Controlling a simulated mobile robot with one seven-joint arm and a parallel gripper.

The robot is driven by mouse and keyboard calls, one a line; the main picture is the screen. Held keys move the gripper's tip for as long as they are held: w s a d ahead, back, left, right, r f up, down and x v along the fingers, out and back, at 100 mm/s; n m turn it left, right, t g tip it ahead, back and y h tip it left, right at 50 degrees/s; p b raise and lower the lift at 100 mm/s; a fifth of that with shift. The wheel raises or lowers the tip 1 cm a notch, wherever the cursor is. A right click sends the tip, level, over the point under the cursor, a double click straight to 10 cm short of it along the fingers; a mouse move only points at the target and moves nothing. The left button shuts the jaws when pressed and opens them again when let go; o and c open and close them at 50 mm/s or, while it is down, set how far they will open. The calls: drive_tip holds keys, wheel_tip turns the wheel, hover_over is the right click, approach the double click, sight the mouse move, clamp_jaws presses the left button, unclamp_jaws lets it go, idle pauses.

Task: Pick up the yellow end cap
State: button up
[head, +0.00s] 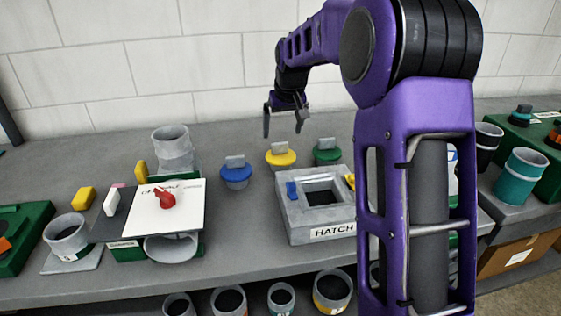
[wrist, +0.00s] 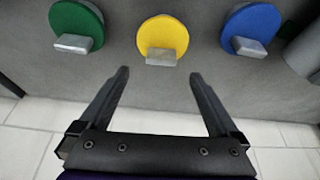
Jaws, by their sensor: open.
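The yellow end cap (head: 281,156) stands on the grey bench between a blue cap and a green cap, with a grey tab on top. It also shows in the wrist view (wrist: 163,36), top centre, with its grey tab (wrist: 161,57) toward my fingers. My gripper (head: 284,118) is open and empty, above and just behind the yellow cap in the head view. In the wrist view my gripper (wrist: 158,75) has its two fingers spread, and the yellow cap lies beyond the gap between the tips. Nothing is between the fingers.
The blue cap (head: 236,175) and green cap (head: 327,153) flank the yellow one closely. The grey hatch box (head: 315,232) sits in front. A white panel with a red handle (head: 166,200) is at left. A wall (head: 130,70) stands behind the bench.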

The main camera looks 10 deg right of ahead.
sight(280, 143)
drive_tip(key=shift+b+x, duration=0.45)
drive_tip(key=shift+x, duration=2.25)
drive_tip(key=shift+a, duration=0.1)
clamp_jaws()
